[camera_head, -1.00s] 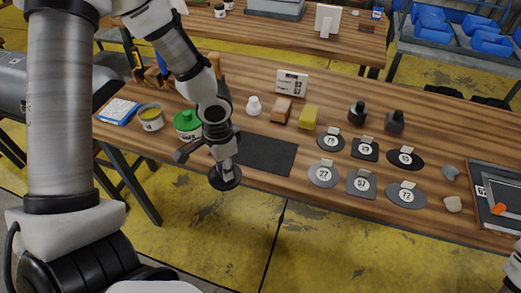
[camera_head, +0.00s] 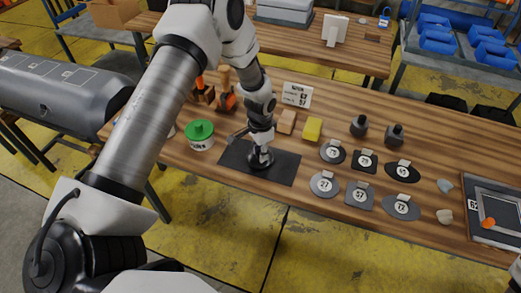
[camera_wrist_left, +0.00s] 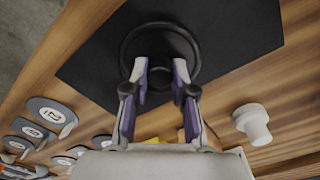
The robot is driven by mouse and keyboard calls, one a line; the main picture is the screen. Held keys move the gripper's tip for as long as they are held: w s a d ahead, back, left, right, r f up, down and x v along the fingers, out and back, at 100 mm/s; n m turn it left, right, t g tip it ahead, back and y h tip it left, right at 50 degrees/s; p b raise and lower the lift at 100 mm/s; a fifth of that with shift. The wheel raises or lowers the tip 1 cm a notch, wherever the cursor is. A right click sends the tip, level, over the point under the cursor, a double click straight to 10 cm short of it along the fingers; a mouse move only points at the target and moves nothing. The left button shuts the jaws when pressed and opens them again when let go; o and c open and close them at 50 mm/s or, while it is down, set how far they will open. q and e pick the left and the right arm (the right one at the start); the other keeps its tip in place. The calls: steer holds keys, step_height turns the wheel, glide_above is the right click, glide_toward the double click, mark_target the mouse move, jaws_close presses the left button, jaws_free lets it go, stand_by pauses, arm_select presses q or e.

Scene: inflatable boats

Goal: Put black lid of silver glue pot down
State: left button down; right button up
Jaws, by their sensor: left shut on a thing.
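The black lid (camera_head: 261,158) is round and dark with a raised rim. It is at the black mat (camera_head: 236,170); whether it touches the mat or hovers just above is hard to tell. My left gripper (camera_head: 259,147) is shut on its middle from above. In the left wrist view the lid's ring (camera_wrist_left: 126,50) shows around the fingertips (camera_wrist_left: 160,76), over the dark mat (camera_wrist_left: 235,35). The silver glue pot is almost wholly hidden behind my left arm in the head view.
A pot with a green lid (camera_head: 200,136) stands left of the mat. A white knob-like piece (camera_wrist_left: 252,123), wooden block (camera_head: 287,121) and yellow block (camera_head: 312,129) are near the mat. Numbered grey discs and plates (camera_head: 325,185) lie to the right.

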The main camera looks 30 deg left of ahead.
arm_select(q)
steer(key=shift+f, duration=0.1)
steer(key=c, duration=1)
jaws_free()
steer(key=shift+o, duration=0.2)
steer(key=shift+r, duration=0.25)
steer(key=shift+w+r, duration=0.1)
steer(key=shift+r, duration=0.25)
step_height(320, 180, up, 11)
steer(key=b, duration=0.2)
